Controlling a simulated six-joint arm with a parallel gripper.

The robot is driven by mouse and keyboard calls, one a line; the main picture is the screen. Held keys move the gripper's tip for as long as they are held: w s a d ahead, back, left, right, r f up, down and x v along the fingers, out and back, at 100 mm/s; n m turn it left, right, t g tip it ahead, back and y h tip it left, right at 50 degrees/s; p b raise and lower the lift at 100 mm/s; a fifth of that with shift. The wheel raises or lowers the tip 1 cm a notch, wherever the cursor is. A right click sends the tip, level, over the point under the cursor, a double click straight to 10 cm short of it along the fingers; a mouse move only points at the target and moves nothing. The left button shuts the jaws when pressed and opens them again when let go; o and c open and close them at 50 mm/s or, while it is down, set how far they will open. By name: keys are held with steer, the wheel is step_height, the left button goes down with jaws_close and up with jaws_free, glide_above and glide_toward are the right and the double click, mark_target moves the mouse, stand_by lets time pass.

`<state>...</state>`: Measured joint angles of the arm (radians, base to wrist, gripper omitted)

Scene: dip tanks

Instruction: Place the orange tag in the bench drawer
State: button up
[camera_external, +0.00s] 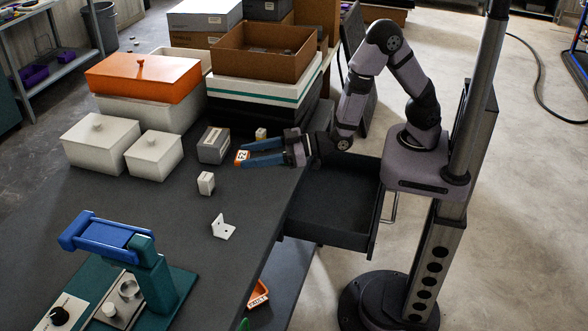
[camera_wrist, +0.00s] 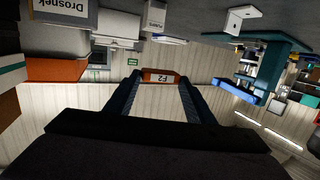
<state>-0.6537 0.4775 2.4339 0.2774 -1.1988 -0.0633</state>
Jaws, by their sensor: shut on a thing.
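The orange tag (camera_external: 242,156) has a white face marked "F2". My gripper (camera_external: 247,154), with blue fingers, is shut on it above the dark bench top, left of the bench's right edge. In the wrist view the tag (camera_wrist: 160,77) sits between the fingertips (camera_wrist: 160,80), its lettering upside down. The bench drawer (camera_external: 335,236) is pulled out from the bench's right side, below and to the right of my gripper. The visible part of its dark floor looks empty; my forearm crosses above its far end.
A grey box (camera_external: 213,146), a small white block (camera_external: 206,183) and a white bracket (camera_external: 223,228) stand near the tag. White lidded boxes (camera_external: 100,142) and stacked trays fill the back. A blue-and-green device (camera_external: 150,275) stands at front left. Bench around the bracket is clear.

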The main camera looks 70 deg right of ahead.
mark_target(256, 194)
steer(key=shift+r, duration=0.3)
step_height(256, 194, down, 4)
steer(key=b, duration=0.3)
steer(key=shift+r+b, duration=0.15)
steer(key=shift+b, duration=0.2)
steer(key=shift+f, duration=2.9)
steer(key=shift+f, duration=0.1)
steer(key=shift+f, duration=1.8)
steer(key=shift+f, duration=0.1)
